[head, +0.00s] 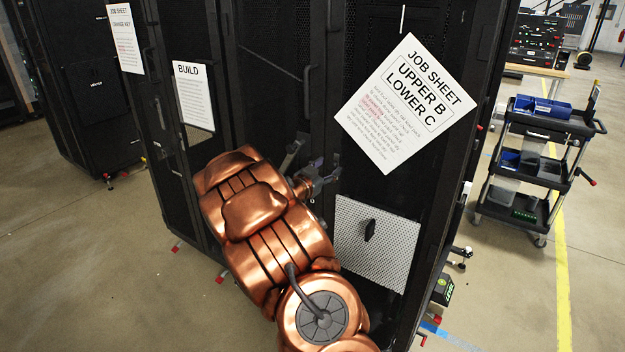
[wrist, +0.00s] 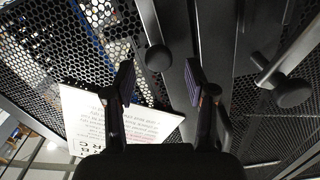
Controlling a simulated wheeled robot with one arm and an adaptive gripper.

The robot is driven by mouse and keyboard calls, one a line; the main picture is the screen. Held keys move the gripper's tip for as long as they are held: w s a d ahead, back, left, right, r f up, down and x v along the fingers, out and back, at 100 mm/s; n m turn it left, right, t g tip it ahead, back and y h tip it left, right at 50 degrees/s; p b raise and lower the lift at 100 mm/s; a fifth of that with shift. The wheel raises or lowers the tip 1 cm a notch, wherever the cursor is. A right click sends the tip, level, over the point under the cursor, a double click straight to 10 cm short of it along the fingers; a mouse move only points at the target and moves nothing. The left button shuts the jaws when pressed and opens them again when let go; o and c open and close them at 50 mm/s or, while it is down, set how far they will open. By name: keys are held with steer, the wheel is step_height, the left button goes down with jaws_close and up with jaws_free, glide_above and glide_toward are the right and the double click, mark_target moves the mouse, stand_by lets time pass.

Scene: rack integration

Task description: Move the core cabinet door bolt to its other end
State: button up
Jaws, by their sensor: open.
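My gripper (head: 322,175) is at the front of the black core cabinet, left of the job sheet, with my copper arm in front of it. In the wrist view the gripper (wrist: 159,80) is open, with its two fingers apart and nothing gripped. A dark round knob (wrist: 158,58) on a short stem shows between the fingers, a little beyond their tips. A second dark knob (wrist: 292,92) on a rod is to the right, outside the fingers. I cannot tell for sure which knob belongs to the door bolt. In the head view the bolt cannot be made out.
A tilted job sheet (head: 405,103) hangs on the perforated cabinet door. A pale perforated panel (head: 376,243) with a black handle is below it. A sheet marked BUILD (head: 193,97) is on the left.

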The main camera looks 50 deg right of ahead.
steer(key=s+a, duration=0.1)
steer(key=a, duration=0.9)
steer(key=shift+s, duration=0.1)
stand_by(0.5)
